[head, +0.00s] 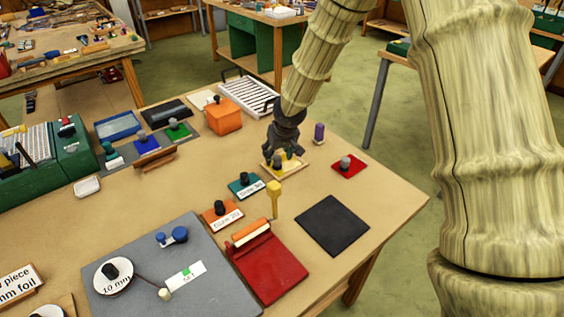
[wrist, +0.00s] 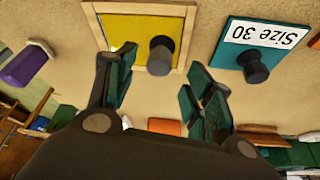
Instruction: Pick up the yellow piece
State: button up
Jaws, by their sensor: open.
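The yellow piece (head: 291,164) is a flat plate with a dark knob. It lies in a pale wooden frame on the workbench, below my gripper in the head view. In the wrist view the yellow piece (wrist: 122,32) fills the top middle, with its knob (wrist: 160,56) standing up from it. My gripper (wrist: 160,68) is open and empty, its two fingers either side of the knob as seen in that view. I cannot tell the exact height gap. In the head view my gripper (head: 283,147) partly covers the piece.
A teal Size 30 plate (head: 245,186) and an orange Size 20 plate (head: 222,214) lie to the front left. A red plate (head: 349,167) and a purple peg (head: 319,132) stand to the right. A yellow upright tool (head: 274,194) and black mat (head: 334,226) are in front.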

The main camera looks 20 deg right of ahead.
aim_at(277, 157)
jog(key=shift+f, duration=0.3)
jog(key=x, duration=0.3)
jog(key=shift+w+d+p, duration=0.1)
jog(key=shift+w+p, duration=0.15)
jog(key=shift+p, duration=0.1)
jog(key=shift+s+r, duration=0.2)
jog(key=shift+s, duration=0.05)
jog(key=shift+w+f, duration=0.15)
jog(key=shift+f, duration=0.05)
jog(key=c, duration=0.4)
jog(key=shift+r, duration=0.1)
jog(key=c, duration=0.6)
